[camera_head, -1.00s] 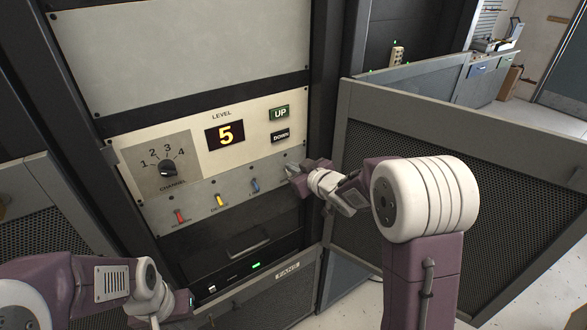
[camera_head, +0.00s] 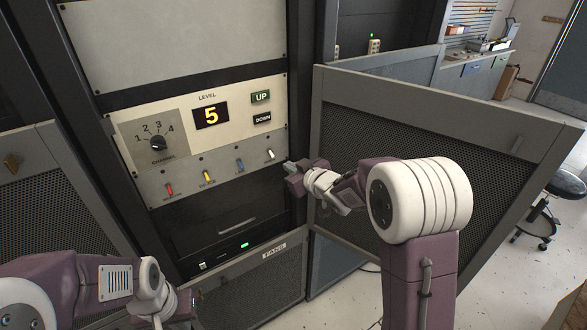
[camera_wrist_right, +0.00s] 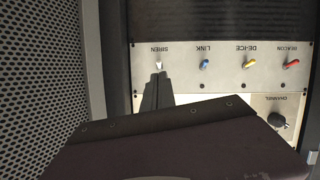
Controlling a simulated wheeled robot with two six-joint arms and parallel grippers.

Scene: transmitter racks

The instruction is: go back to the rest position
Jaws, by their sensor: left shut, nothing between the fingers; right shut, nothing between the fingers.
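My right gripper (camera_head: 290,167) is shut and empty in front of the right edge of the control panel (camera_head: 215,165), just right of the white SIREN switch (camera_head: 270,155). In the right wrist view, upside down, its closed dark fingers (camera_wrist_right: 157,90) appear just below the SIREN switch (camera_wrist_right: 158,65); whether they touch the panel is unclear. My left gripper (camera_head: 191,298) is low at the left, shut, partly hidden by its own wrist, in front of the lower rack.
The panel carries a channel knob (camera_head: 157,142), a level display (camera_head: 212,115) reading 5, UP (camera_head: 260,97) and DOWN (camera_head: 262,118) buttons and coloured switches. An open mesh door (camera_head: 440,125) stands behind my right arm. A stool (camera_head: 545,215) is at far right.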

